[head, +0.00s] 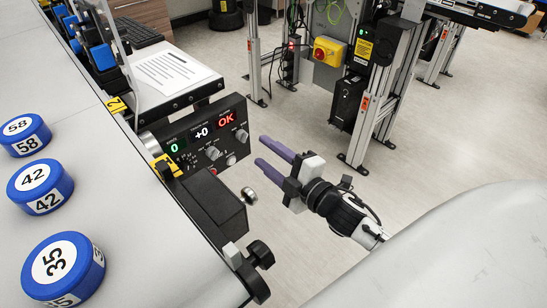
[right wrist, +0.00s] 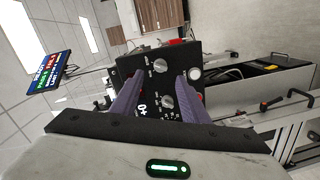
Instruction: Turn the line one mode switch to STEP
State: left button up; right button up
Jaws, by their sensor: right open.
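A black control panel (head: 190,143) stands at the conveyor's side, with lit readouts "0", "+0" and "OK". It carries grey knobs: a lower one (head: 212,153) and an upper right one (head: 241,135), with a pale round button (head: 231,159). Which knob is the mode switch, and its setting, I cannot read. My right gripper (head: 262,151), with purple fingers, is open and empty just right of the panel, pointing at it. In the right wrist view one knob (right wrist: 160,66) shows between the fingertips and another knob (right wrist: 167,101) nearer. My left gripper is out of view.
The conveyor's pale surface (head: 100,160) fills the left, with blue numbered pucks (head: 64,262) on it. A black box (head: 215,205) and a dark knob (head: 260,254) project below the panel. A metal frame with a yellow switch box (head: 327,51) stands behind.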

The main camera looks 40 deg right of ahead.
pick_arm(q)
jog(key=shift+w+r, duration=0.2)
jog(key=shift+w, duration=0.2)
pick_arm(e)
jog(key=s, duration=0.2)
jog(key=shift+s+d+r, duration=0.1)
jog(key=shift+s+r, duration=0.05)
jog(key=shift+s, duration=0.2)
pick_arm(q)
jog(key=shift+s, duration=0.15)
jog(key=p, duration=0.1)
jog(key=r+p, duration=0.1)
jog(key=p, duration=0.1)
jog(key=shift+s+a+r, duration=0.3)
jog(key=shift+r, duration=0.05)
pick_arm(e)
jog(key=s+a+f+m+g, duration=0.4)
jog(key=s+a+f+m, duration=0.2)
jog(key=s+f, duration=0.2)
jog(key=s+a+f+m+g+y, duration=0.1)
jog(key=s+a+f+m+g, duration=0.3)
jog(key=s+a+f+m, duration=0.3)
jog(key=s+f, duration=0.2)
jog(key=s, duration=0.1)
jog(key=shift+a+f, duration=0.25)
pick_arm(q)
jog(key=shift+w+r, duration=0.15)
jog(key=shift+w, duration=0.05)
